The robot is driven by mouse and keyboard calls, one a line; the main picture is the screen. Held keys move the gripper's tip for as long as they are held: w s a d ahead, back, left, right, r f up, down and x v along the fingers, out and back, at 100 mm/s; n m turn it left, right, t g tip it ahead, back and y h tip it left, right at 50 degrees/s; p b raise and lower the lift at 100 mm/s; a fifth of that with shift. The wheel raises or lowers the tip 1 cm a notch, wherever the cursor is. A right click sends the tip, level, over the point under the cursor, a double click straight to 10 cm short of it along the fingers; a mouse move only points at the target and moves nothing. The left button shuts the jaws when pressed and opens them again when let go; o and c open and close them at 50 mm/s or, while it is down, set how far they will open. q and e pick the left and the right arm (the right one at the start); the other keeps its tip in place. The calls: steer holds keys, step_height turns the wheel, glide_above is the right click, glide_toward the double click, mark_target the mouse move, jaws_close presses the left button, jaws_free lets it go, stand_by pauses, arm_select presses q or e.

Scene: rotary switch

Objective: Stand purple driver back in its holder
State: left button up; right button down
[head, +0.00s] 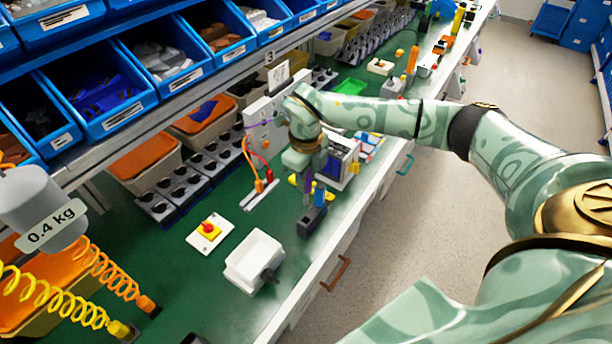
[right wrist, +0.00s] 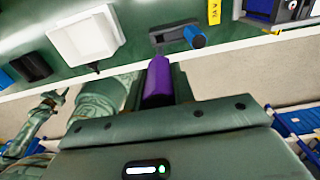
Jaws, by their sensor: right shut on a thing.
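The purple driver (right wrist: 158,80) shows in the right wrist view between the fingers of my right gripper (right wrist: 157,92), which is shut on it. In the head view, my right gripper (head: 308,185) points down above the bench, close to a dark holder block (head: 311,221). A blue-handled driver (head: 319,196) stands in that block. The purple driver's lower part is hidden in the head view.
A white box (head: 254,261) and a red knob on a yellow plate (head: 208,229) sit left of the holder. A grey panel with orange and red leads (head: 262,185) stands behind. The bench's front edge (head: 318,257) is near. Blue bins (head: 100,88) line the shelf above.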

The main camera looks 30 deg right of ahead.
mark_target(306, 205)
step_height(306, 205, down, 6)
steer(key=b, duration=0.2)
steer(key=shift+b, duration=0.35)
steer(key=shift+p, duration=0.5)
stand_by(0.7)
steer(key=shift+f, duration=0.15)
steer(key=shift+f+b, duration=1.8)
steer(key=shift+f, duration=1.55)
steer(key=c, duration=1.1)
jaws_free()
